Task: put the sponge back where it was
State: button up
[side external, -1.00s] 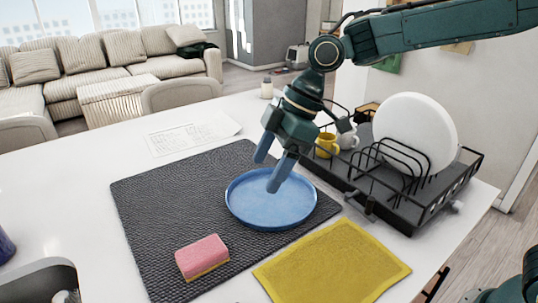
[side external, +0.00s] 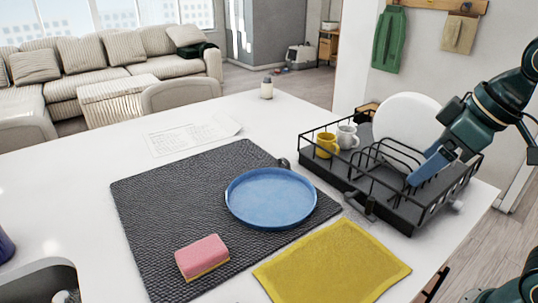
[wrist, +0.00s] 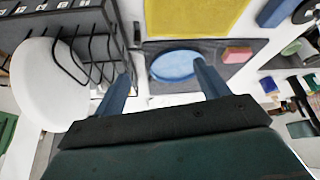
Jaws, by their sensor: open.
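The sponge (side external: 203,258), pink on top with a yellow underside, lies on the front part of the dark grey mat (side external: 150,200). It also shows in the wrist view (wrist: 237,55), at the mat's right end. My gripper (side external: 432,166) is at the right, over the dish rack and well apart from the sponge. In the wrist view its two blue fingers are spread with nothing between them (wrist: 160,85). A blue plate (side external: 270,198) lies on the mat behind and right of the sponge.
The black dish rack (side external: 400,212) holds a white plate (side external: 410,122), a yellow mug (side external: 326,144) and a white mug (side external: 347,136). A yellow cloth (side external: 332,264) lies in front of the mat. The sink (side external: 40,280) is at the lower left. A paper (side external: 192,134) lies behind the mat.

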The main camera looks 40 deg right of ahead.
jog(key=s+d+m, duration=0.1)
jog(key=s+d+f, duration=0.1)
jog(key=s, duration=0.1)
jog(key=s+f+m+h, duration=0.1)
jog(key=shift+s+d+m, duration=0.3)
jog(key=shift+s+d, duration=0.05)
jog(key=shift+d, duration=0.05)
